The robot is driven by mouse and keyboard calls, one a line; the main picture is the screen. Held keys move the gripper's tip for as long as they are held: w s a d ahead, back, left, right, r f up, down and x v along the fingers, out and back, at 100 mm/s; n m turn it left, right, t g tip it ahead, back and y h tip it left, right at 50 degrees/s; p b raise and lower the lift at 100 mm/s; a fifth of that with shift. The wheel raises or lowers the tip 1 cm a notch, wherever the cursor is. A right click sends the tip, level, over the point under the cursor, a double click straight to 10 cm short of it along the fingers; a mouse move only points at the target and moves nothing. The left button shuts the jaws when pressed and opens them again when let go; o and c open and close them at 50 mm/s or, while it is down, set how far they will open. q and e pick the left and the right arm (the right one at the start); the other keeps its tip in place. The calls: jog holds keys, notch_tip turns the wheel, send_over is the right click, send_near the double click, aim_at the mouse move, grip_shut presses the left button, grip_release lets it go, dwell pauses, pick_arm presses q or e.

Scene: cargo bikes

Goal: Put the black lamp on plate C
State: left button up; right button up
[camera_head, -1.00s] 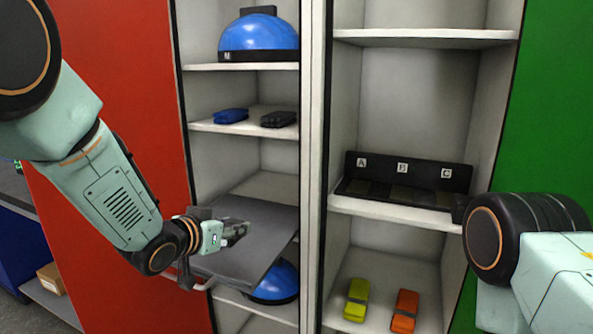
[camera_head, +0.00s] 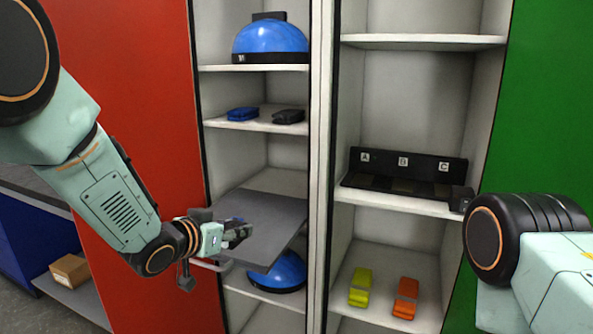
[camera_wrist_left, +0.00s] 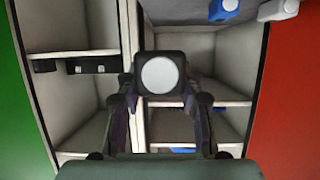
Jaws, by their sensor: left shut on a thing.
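My left gripper (camera_head: 238,233) is shut on the black lamp, a dark squarish block with a round white face (camera_wrist_left: 160,75) in the left wrist view. In the head view the lamp is hard to make out at the fingertips, in front of a grey tray. Plate C (camera_head: 441,190) is the right one of a row of dark plates on the middle shelf of the right bay, under the letter C on a black upright board (camera_head: 405,163). The lamp is well to the left of it. My right gripper is not in view; only part of its arm shows.
A grey tray (camera_head: 262,215) sticks out of the left bay. A small black box (camera_head: 461,198) stands beside plate C's end of the board. A post (camera_head: 320,150) divides the bays. Yellow (camera_head: 360,287) and orange (camera_head: 405,298) items lie below. Blue and black items lie upper left.

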pick_arm(q)
jog(key=s+a+f+m+g+h, duration=0.2)
jog(key=s+f+m, duration=0.1)
jog(key=s, duration=0.8)
jog(key=s+a+f+m+g+h, duration=0.2)
jog(key=s+f, duration=0.4)
jog(key=s, duration=0.5)
jog(key=shift+a+m+h, duration=0.35)
jog(key=shift+m+h, duration=0.05)
jog(key=shift+h, duration=0.2)
jog(key=shift+s+f+g, duration=0.1)
jog(key=shift+s+g, duration=0.2)
jog(key=shift+g, duration=0.1)
